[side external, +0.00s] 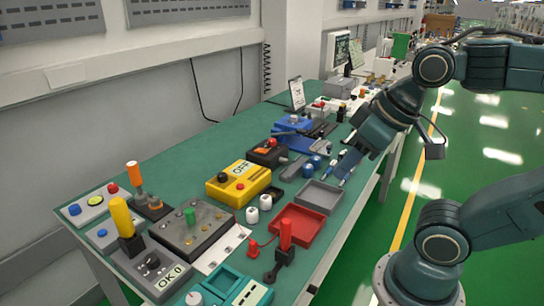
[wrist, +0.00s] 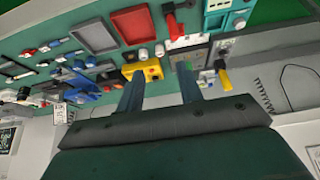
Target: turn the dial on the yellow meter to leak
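The yellow meter (side external: 238,184) is a box on the green bench, left of the middle in the side external view.
White cylinders (side external: 258,208) stand close by the meter. A black box with a red knob (side external: 268,152) sits behind it. A yellow-handled lever (side external: 121,216) stands upright at left.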

